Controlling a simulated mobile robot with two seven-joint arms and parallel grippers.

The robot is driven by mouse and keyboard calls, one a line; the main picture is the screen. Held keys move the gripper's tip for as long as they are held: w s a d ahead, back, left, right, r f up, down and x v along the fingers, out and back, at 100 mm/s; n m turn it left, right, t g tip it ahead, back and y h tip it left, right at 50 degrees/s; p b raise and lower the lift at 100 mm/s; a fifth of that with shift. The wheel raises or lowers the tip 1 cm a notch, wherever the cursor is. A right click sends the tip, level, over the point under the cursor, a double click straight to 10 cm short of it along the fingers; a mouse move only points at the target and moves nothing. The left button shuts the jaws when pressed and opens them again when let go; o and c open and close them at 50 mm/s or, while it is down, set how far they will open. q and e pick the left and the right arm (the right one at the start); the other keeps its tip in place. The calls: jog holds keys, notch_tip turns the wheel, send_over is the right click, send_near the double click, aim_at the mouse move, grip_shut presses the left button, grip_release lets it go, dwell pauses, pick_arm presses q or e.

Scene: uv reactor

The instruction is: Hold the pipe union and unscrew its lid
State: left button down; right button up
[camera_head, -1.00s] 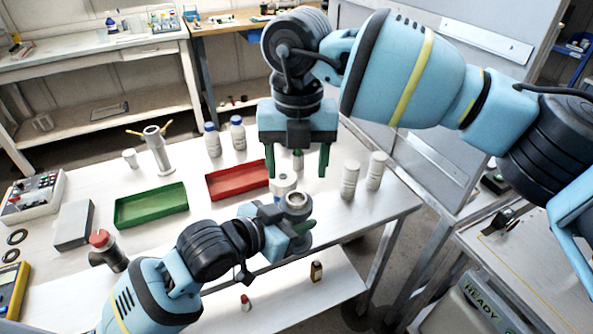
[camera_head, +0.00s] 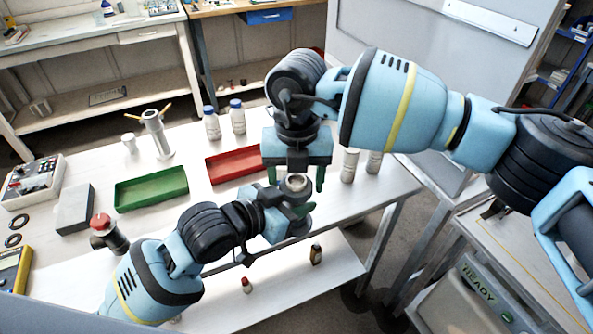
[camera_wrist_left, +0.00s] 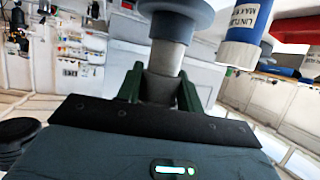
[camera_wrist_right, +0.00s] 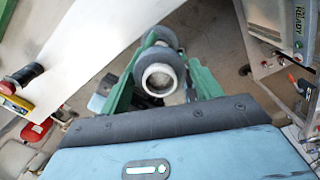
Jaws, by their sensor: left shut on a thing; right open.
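The grey pipe union with its round lid (camera_head: 296,184) is held upright above the table's front edge. My left gripper (camera_head: 290,213) is shut on its lower body (camera_wrist_left: 168,58), and the wide blue-grey lid (camera_wrist_left: 176,14) shows above the fingers in the left wrist view. My right gripper (camera_head: 295,178) points down over the union, open, with one green finger on each side of the lid. In the right wrist view the lid's round opening (camera_wrist_right: 159,78) lies between the open fingers (camera_wrist_right: 168,48). I cannot tell whether they touch it.
A red tray (camera_head: 234,164), a green tray (camera_head: 151,187) and a grey metal stand (camera_head: 157,134) are on the white table. Two blue-capped bottles (camera_head: 237,118) stand behind, and white canisters (camera_head: 349,166) stand right of my right gripper. Small bottles (camera_head: 315,254) sit on the lower shelf.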

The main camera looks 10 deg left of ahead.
jog(key=c, duration=0.7)
jog(key=o, duration=1)
jog(key=shift+r, duration=0.1)
jog(key=shift+r, duration=2.2)
